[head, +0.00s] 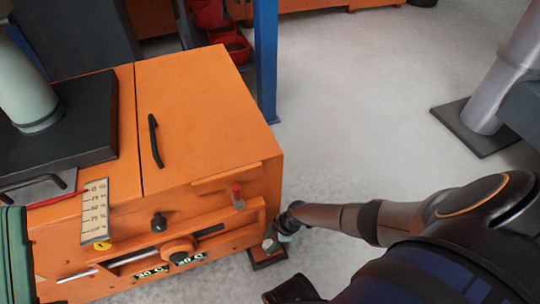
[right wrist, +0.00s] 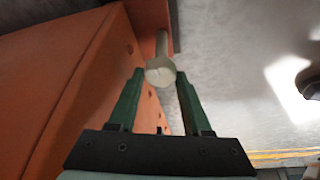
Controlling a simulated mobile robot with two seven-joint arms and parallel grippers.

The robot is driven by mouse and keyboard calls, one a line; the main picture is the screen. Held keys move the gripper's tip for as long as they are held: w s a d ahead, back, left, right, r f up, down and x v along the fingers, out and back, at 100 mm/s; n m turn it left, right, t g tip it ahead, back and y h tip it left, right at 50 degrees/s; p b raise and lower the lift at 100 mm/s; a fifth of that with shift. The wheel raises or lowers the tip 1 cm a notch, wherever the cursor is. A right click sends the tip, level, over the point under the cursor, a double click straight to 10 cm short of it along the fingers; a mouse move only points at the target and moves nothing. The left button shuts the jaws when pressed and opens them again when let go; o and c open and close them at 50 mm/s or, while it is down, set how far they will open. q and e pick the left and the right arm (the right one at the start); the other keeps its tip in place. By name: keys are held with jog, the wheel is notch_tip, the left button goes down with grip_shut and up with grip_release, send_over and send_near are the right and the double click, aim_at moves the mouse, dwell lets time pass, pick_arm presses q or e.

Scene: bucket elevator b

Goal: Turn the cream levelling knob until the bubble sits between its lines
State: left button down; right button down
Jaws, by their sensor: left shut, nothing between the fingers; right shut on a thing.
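The cream levelling knob (right wrist: 160,72) is a pale round end on a short stem beside the orange machine in the right wrist view. My right gripper (right wrist: 160,76) has its two green fingers on either side of the knob and is shut on it. In the head view my right gripper (head: 276,238) is low at the machine's right corner, by a small dark foot plate (head: 268,258); the knob cannot be made out there. I cannot make out a bubble or its lines in either view. My left gripper is not in view.
The orange machine (head: 205,110) fills the left, with a black handle (head: 154,140), a marked scale (head: 96,212), a red-topped fitting (head: 238,197) and black knobs. A blue post (head: 266,60) stands behind. A grey column base (head: 480,128) is at right. Open floor lies between.

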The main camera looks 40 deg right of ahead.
jog(key=shift+d, duration=0.1)
dwell(0.4)
jog(key=shift+c, duration=1.7)
grip_release()
pick_arm(q)
jog(key=shift+r, duration=0.1)
notch_tip(320, 180, up, 9)
jog(key=a+p, duration=0.1)
jog(key=p, duration=0.7)
jog(key=shift+s+h, duration=0.25)
jog(key=shift+h, duration=0.15)
pick_arm(e)
jog(key=v, duration=1.2)
jog(key=shift+d+r, duration=0.15)
jog(key=shift+r, duration=0.1)
pick_arm(q)
jog(key=shift+t, duration=0.3)
